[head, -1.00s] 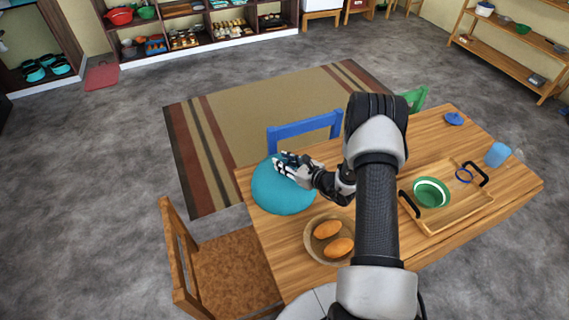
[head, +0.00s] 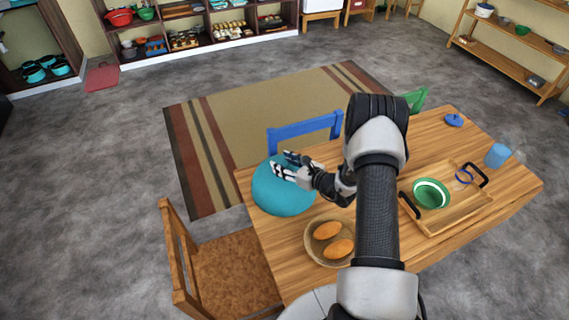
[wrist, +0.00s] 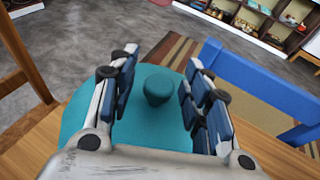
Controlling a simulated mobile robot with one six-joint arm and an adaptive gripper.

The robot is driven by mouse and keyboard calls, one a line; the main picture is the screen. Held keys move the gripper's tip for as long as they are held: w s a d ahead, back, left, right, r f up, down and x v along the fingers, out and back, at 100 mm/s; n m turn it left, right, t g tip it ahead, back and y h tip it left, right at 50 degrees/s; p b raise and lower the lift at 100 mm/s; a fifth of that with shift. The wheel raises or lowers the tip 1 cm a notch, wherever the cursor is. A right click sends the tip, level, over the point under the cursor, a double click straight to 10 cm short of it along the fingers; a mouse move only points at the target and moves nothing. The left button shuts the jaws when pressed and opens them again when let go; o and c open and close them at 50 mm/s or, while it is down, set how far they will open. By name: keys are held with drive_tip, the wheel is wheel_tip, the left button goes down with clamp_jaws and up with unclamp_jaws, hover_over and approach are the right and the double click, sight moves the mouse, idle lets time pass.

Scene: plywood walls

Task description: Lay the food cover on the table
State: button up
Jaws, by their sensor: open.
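The food cover (head: 283,196) is a teal dome that stands on the left corner of the wooden table (head: 340,283). In the wrist view the cover (wrist: 138,118) fills the space below and between the fingers, and its round knob (wrist: 159,85) shows between and beyond the fingertips. Whether a finger touches the dome I cannot tell.
A bowl with two orange-brown loaves (head: 327,230) is in front of the cover. A wooden tray (head: 450,212) with a green bowl (head: 431,193) is to the right, near a blue cup (head: 497,155). A blue chair (head: 305,128) and a brown chair (head: 215,265) stand at the table's edges.

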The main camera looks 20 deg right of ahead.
drive_tip(key=p+v, duration=0.2)
drive_tip(key=v, duration=1)
drive_tip(key=a+r+n+g+y, duration=0.45)
drive_tip(key=a+r+n, duration=0.35)
drive_tip(key=a+r, duration=0.3)
drive_tip(key=s+a+r+n+g+h, duration=0.2)
drive_tip(key=s+a+r+n+g, duration=0.5)
drive_tip(key=s+a+r+n, duration=0.6)
drive_tip(key=s+d+r+n+t+h, duration=0.1)
drive_tip(key=s+d+r+n+h, duration=0.2)
drive_tip(key=s+n+h, duration=0.1)
drive_tip(key=s+d+r+n+t+h, duration=0.1)
drive_tip(key=s+d+r+n+h, duration=0.3)
drive_tip(key=s, duration=0.5)
drive_tip(key=shift+n+t, duration=0.35)
drive_tip(key=shift+n, duration=0.85)
